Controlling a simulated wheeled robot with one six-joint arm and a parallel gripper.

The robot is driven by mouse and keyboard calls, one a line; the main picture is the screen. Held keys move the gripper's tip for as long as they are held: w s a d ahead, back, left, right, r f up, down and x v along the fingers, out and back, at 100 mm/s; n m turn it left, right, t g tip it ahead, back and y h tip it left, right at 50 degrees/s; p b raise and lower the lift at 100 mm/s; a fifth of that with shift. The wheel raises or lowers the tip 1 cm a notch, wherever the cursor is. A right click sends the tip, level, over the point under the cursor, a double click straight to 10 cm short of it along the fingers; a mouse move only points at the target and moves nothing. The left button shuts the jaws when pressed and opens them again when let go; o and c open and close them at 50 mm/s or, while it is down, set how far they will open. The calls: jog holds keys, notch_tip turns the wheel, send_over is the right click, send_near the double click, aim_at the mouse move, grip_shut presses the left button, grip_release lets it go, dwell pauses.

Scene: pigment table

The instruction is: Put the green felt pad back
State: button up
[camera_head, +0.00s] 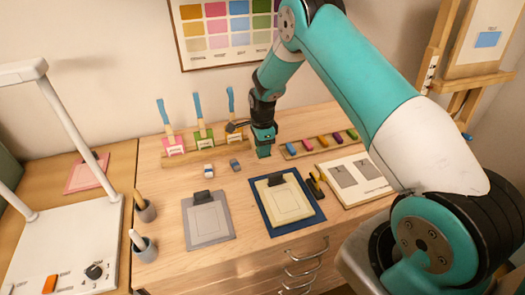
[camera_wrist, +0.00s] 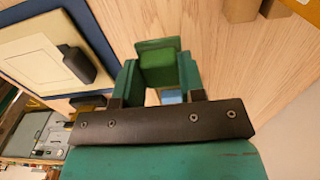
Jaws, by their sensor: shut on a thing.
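My gripper (camera_wrist: 160,80) is shut on a green block, which I take to be the green felt pad (camera_wrist: 158,66). The pad sits between the two teal fingers in the wrist view, and the fingers cover its sides. In the head view my gripper (camera_head: 264,150) points down over the wooden table, between the row of labelled holders and the pastel tray. The pad shows only as a small green patch at the fingertips there. I cannot tell whether it touches the table.
Two small blocks (camera_head: 208,170) (camera_head: 235,164) lie in front. The pastel tray (camera_head: 292,154) is right. A cream board on a blue mat (camera_head: 264,215) lies nearer.

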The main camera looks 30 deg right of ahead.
jog(key=shift+f+p, duration=0.4)
jog(key=shift+f, duration=1.35)
jog(key=o, duration=1.1)
notch_tip(320, 180, up, 12)
jog(key=b, duration=0.4)
jog(key=s+a+r+n+y, duration=0.3)
jog(key=s+a+r+n, duration=1.35)
jog(key=s, duration=0.25)
jog(key=s+a+r+n, duration=0.1)
jog(key=s+n, duration=0.2)
jog(key=s, duration=0.2)
jog(key=s+a+n, duration=0.1)
jog(key=s+n, duration=0.3)
jog(key=s, duration=0.1)
jog(key=s+a+r+n+y, duration=0.1)
jog(key=s+n, duration=0.3)
jog(key=s, duration=0.1)
jog(key=shift+s+r, duration=0.35)
jog(key=shift+d, duration=0.1)
